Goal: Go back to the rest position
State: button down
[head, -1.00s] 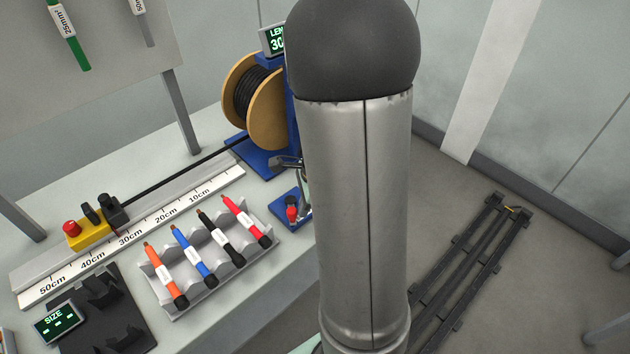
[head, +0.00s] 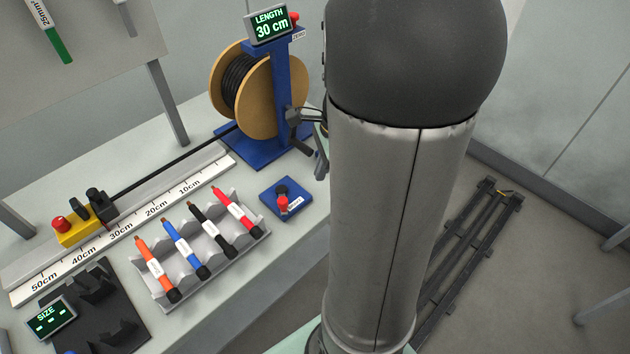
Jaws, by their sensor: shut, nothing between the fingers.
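My gripper (head: 321,168) shows only in part beside my arm, which hides the rest of it. Its visible finger points down, over the right end of the bench near the spool stand. It is shut and holds nothing. The blue spool stand (head: 283,100) with its wooden cable reel (head: 228,88) stands just left of it, and its display reads LENGTH 30 cm. A small blue base with a red-tipped lever (head: 283,204) lies below and left of my gripper, apart from it.
A grey rack (head: 160,285) holds orange, blue, black and red cable pieces. Behind it lies a ruler (head: 128,222) with a yellow block (head: 76,234) and black cable. A black SIZE unit (head: 95,325) is at front left. Dark duct rails (head: 470,250) lie on the right.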

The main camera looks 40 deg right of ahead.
jog(key=shift+v, duration=0.75)
jog(key=s+a+n+h, duration=0.1)
jog(key=s+a+n, duration=0.3)
jog(key=a+n, duration=0.4)
jog(key=s+a+r+n+h, duration=0.1)
jog(key=s+a+n, duration=0.4)
jog(key=n, duration=0.9)
jog(key=a, duration=0.3)
jog(key=shift+r+h, duration=0.25)
jog(key=shift+h, duration=0.05)
jog(key=shift+s+a, duration=0.1)
jog(key=shift+s, duration=0.05)
